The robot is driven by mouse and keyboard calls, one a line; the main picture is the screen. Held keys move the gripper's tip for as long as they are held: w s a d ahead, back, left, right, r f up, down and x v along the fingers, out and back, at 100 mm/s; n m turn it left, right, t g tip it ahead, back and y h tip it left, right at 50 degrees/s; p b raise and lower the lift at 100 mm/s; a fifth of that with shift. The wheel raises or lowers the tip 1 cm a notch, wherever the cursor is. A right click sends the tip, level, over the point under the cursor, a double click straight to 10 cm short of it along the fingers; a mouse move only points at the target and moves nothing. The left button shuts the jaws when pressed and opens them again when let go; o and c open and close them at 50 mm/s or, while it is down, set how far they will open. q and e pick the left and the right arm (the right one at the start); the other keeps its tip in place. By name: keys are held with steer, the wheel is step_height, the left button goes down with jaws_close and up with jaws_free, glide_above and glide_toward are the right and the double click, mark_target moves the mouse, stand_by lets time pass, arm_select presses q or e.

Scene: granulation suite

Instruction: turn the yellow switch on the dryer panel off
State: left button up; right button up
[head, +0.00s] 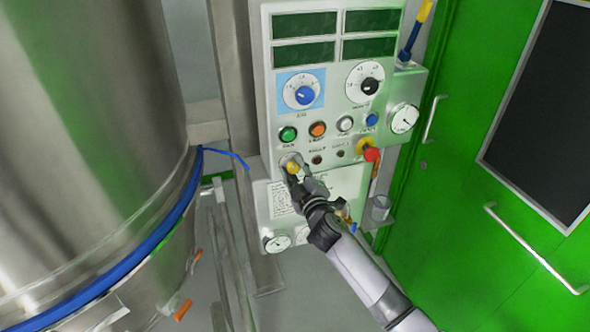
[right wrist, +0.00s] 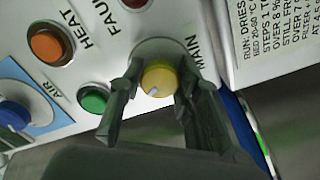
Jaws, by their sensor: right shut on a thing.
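The yellow switch (head: 292,167) is a round knob at the lower left of the grey dryer panel (head: 262,100). In the right wrist view the yellow switch (right wrist: 160,75) sits beside the label MAIN, and its short white mark points to the lower left of the picture. My right gripper (head: 291,173) reaches up to the panel from below. In the right wrist view the dark fingers of my right gripper (right wrist: 157,83) are on either side of the knob, shut on it. The left gripper is not in view.
Close to the switch are a green button (head: 288,134), an orange button (head: 318,129) and a red knob on yellow (head: 371,154). A blue dial (head: 304,95) is above. A large steel vessel (head: 90,120) stands left, a green door (head: 470,210) right.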

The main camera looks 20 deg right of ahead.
steer(key=shift+n, duration=0.5)
steer(key=o, duration=1.1)
steer(key=shift+o, duration=0.2)
steer(key=s, duration=1.2)
steer(key=shift+d, duration=0.2)
